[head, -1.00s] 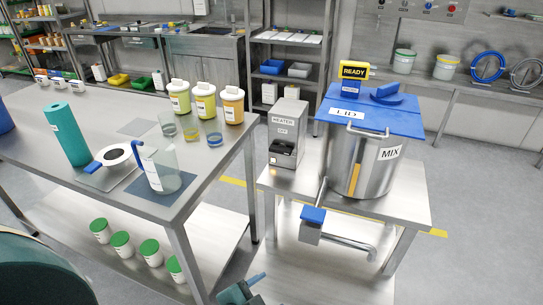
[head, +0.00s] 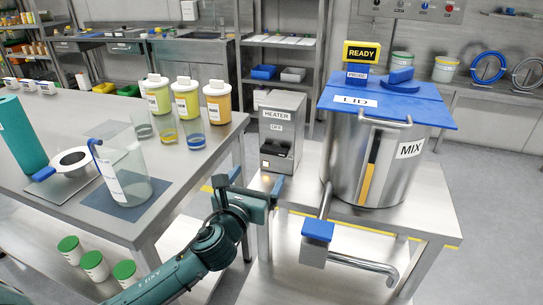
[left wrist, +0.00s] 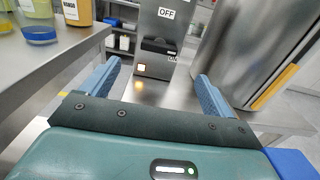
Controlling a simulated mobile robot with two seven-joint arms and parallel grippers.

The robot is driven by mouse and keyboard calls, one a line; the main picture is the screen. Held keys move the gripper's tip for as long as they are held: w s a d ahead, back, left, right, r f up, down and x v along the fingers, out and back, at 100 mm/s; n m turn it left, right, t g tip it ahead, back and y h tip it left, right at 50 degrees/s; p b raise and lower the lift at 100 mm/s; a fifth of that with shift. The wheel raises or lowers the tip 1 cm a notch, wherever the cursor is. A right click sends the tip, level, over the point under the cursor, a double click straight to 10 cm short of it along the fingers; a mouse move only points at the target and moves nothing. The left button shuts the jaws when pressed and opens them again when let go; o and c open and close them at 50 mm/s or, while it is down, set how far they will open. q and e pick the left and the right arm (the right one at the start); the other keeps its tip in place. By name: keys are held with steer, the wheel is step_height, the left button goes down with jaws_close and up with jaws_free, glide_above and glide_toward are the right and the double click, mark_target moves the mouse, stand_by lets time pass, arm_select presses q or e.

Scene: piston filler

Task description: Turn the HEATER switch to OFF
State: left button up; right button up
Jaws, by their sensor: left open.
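The HEATER box (head: 282,115) is a grey metal housing on the small steel table, left of the mixing pot. In the left wrist view the switch (left wrist: 158,46) is ahead, between the fingers, below the OFF label, with the lamp (left wrist: 141,68) lit.
The steel pot (head: 372,165) with blue lid (head: 387,102) and READY sign (head: 362,52) stands right of the box. A blue-handled outlet (head: 317,232) sticks out below. The left bench holds a clear jug (head: 124,165) and several lidded jars. The space between bench and small table is narrow.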

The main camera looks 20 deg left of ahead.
mark_target(273, 152)
arm_select(q)
steer(key=w+b, duration=0.1)
steer(key=w, duration=0.8)
steer(key=shift+w+d, duration=0.15)
steer(key=shift+w, duration=0.55)
arm_select(e)
steer(key=shift+d+r, duration=0.2)
steer(key=shift+r, duration=0.1)
arm_select(q)
steer(key=c, duration=1)
arm_select(e)
steer(key=shift+s+f, duration=0.15)
steer(key=shift+f, duration=0.15)
